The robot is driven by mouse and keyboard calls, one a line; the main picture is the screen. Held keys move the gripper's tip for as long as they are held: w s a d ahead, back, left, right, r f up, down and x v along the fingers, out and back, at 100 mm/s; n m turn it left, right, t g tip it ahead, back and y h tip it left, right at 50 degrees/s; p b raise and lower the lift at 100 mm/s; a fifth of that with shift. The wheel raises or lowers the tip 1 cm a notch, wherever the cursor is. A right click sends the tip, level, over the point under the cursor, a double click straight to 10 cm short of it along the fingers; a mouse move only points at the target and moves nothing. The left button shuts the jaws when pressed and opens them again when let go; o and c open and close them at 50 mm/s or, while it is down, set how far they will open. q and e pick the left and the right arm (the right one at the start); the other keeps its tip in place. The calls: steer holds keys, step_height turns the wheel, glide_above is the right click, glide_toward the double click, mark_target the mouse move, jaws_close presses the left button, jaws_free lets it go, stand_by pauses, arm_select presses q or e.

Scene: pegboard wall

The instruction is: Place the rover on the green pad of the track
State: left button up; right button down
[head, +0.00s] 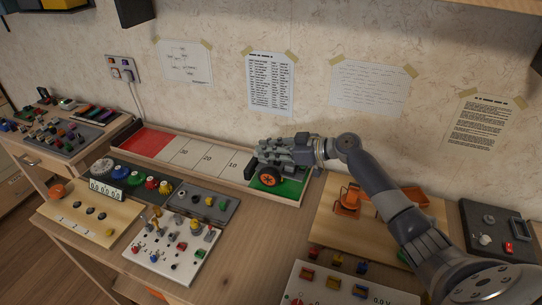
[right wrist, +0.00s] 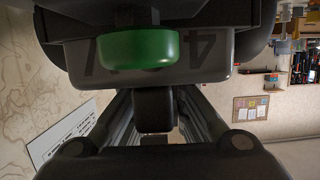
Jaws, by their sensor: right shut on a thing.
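The rover, a grey vehicle with an orange-hubbed black wheel (head: 269,177), is at the right end of the long track (head: 225,178), over the green pad (head: 291,188). Whether its wheels touch the pad I cannot tell. My right gripper (head: 285,152) is shut on the rover from the right and hides part of it. In the right wrist view, the rover's grey body (right wrist: 215,50) with dark digits and a green round part fills the top, close to the fingers (right wrist: 155,110). My left gripper is out of view.
The track has a red pad (head: 145,142) at its left end and numbered white sections between. Boards with knobs and switches (head: 175,245) stand in front of it. An orange-fitted wooden board (head: 385,222) is at the right. The wall with taped papers is close behind.

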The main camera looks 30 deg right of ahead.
steer(key=shift+w+d+f, duration=0.1)
steer(key=shift+w+d, duration=0.45)
steer(key=shift+d, duration=0.25)
steer(key=shift+f+p, duration=0.4)
steer(key=shift+f, duration=1.3)
steer(key=shift+f, duration=0.1)
steer(key=c, duration=1.6)
jaws_free()
steer(key=shift+f, duration=0.1)
steer(key=shift+s, duration=0.1)
